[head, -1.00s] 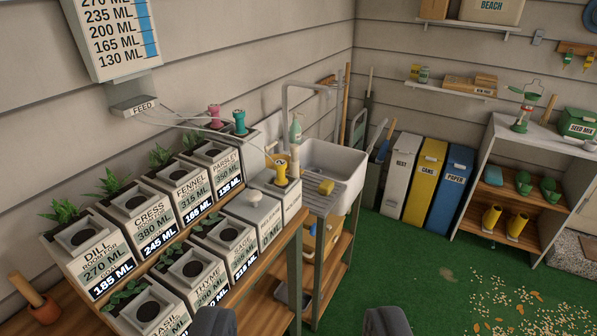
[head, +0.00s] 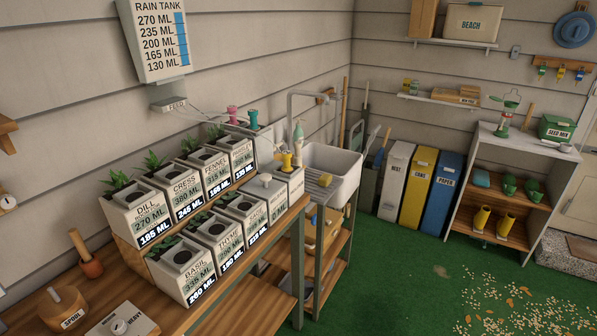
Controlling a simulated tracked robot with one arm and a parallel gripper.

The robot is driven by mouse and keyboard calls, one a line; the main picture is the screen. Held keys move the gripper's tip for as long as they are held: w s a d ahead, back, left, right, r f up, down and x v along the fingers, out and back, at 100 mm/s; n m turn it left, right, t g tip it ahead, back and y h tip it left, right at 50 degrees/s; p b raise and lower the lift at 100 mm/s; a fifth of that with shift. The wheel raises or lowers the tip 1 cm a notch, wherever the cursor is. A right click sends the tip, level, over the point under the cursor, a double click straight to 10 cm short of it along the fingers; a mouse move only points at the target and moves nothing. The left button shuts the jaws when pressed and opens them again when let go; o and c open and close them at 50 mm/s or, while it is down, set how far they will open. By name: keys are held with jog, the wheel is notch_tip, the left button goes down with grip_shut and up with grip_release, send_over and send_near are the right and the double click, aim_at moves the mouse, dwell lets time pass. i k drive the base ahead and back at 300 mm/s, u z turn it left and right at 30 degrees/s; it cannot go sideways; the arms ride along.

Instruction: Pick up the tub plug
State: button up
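I cannot pick out the tub plug for certain. A pale round knob (head: 265,180) sits on top of a white box at the right end of the front row of herb tubs; it may be a plug. A yellow spool-like fitting (head: 286,162) stands just behind it, with a pink one (head: 232,115) and a teal one (head: 253,119) farther back. Thin tubes run near them from the feed box (head: 174,104). My gripper is not in view.
Two rows of herb tubs (head: 140,225) fill the wooden bench (head: 240,303). A spool (head: 60,307) and a box marked heavy (head: 122,322) lie at the front left. Bins (head: 418,190) and a shelf unit (head: 480,180) stand at the back.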

aim_at(297, 144)
jog(key=z, duration=0.5)
jog(key=i, duration=1)
jog(key=z, duration=0.5)
jog(key=i, duration=1.25)
jog(key=u, duration=0.7)
jog(key=i, duration=0.75)
jog(key=u, duration=0.6)
